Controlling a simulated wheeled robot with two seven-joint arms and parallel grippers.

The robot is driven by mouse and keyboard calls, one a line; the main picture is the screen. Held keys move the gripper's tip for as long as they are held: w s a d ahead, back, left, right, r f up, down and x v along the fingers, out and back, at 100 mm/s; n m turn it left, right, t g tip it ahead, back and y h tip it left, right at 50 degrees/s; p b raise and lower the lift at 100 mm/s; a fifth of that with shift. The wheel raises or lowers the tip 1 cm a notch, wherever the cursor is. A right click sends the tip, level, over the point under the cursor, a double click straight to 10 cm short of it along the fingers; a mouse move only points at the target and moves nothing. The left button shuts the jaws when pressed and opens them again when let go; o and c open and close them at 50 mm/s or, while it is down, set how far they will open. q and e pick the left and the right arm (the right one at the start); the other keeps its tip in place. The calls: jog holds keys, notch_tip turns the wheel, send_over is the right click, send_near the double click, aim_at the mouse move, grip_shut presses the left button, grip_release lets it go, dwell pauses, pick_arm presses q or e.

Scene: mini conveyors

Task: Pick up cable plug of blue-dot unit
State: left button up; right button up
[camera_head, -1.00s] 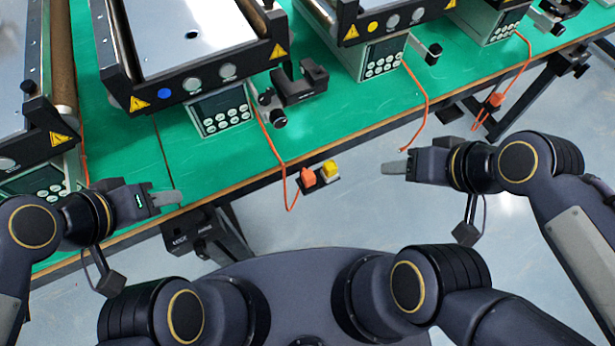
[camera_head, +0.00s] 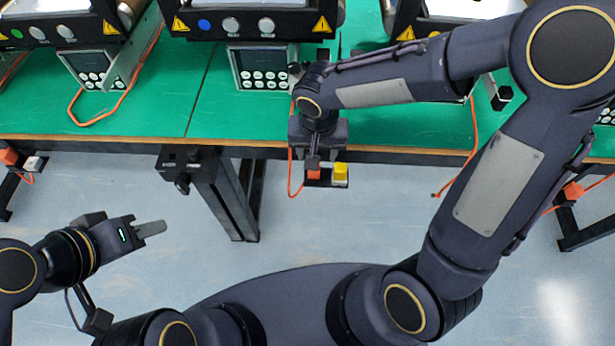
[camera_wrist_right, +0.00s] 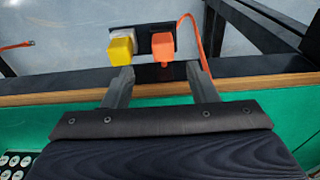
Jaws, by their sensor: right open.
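The blue-dot unit (camera_head: 262,26) stands at the top of the head view, with a blue dot on its dark front. Its orange cable hangs over the table's front edge to an orange plug (camera_head: 314,174) in a dark socket block; the upper cable is partly hidden by my arm. My right gripper (camera_head: 314,163) is above the edge, just behind the plug. In the right wrist view, its two fingers (camera_wrist_right: 160,76) are apart and empty, with the orange plug (camera_wrist_right: 162,46) just beyond the gap.
A yellow block (camera_head: 340,174) sits beside the orange plug, close to it. The green table's wooden front edge (camera_head: 90,141) runs below my right gripper. A dark table leg (camera_head: 226,195) stands left of the socket. Another orange cable end (camera_head: 436,194) hangs to the right.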

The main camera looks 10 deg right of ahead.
jog(key=shift+a+f, duration=0.2)
jog(key=shift+f, duration=0.3)
jog(key=f, duration=0.4)
jog(key=w+f, duration=0.1)
jog(key=f, duration=0.2)
jog(key=shift+d+b, duration=0.1)
jog(key=shift+b, duration=0.3)
jog(key=c, duration=1)
jog(key=shift+c, duration=0.4)
jog(key=shift+r, duration=0.15)
